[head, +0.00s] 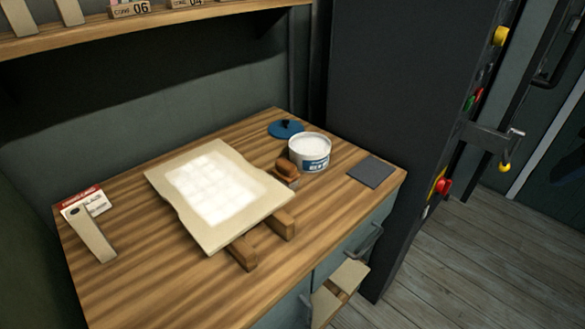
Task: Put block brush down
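A block brush (287,168), with a brown wooden top and a paler lower part, is on the wooden worktop (130,285) just left of a white tub (310,158). It looks upright, brown side up. I cannot tell whether it touches the tub. My gripper is not in view, and nothing is seen holding the brush.
A pale plaster slab (262,200) with a white gridded centre rests on two wooden bars (242,254). A blue lid (286,130) lies behind the tub, a dark grey pad (370,172) to its right. A pale tool (95,236) and card lie left. The front-left worktop is clear.

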